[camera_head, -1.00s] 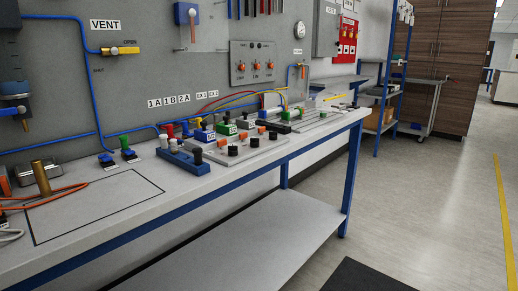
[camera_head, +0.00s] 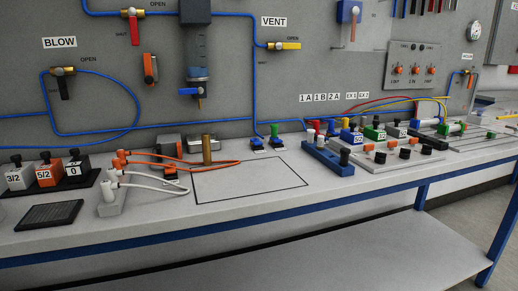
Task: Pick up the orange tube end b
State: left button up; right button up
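An orange tube (camera_head: 222,164) lies on the bench top in a flattened loop, left of centre. Its left side reaches small orange fittings (camera_head: 122,158) near the valve blocks. Another orange piece lies near the grey metal block at the middle of the loop. I see no readable label that tells which end is b. A brass cylinder (camera_head: 207,150) stands upright within or beside the loop; I cannot tell which. White tubes (camera_head: 150,181) run from a pale block (camera_head: 110,200) just in front. Neither of my grippers is in view.
A black-outlined rectangle (camera_head: 250,183) on the bench is mostly clear. A black rack with labelled valve blocks (camera_head: 45,174) and a dark mat (camera_head: 50,216) are at the left. Fittings and a blue rack (camera_head: 328,158) are at the right. A panel with blue tubing stands behind.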

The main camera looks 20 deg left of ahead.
aim_at(121, 153)
jog(key=u, duration=1.35)
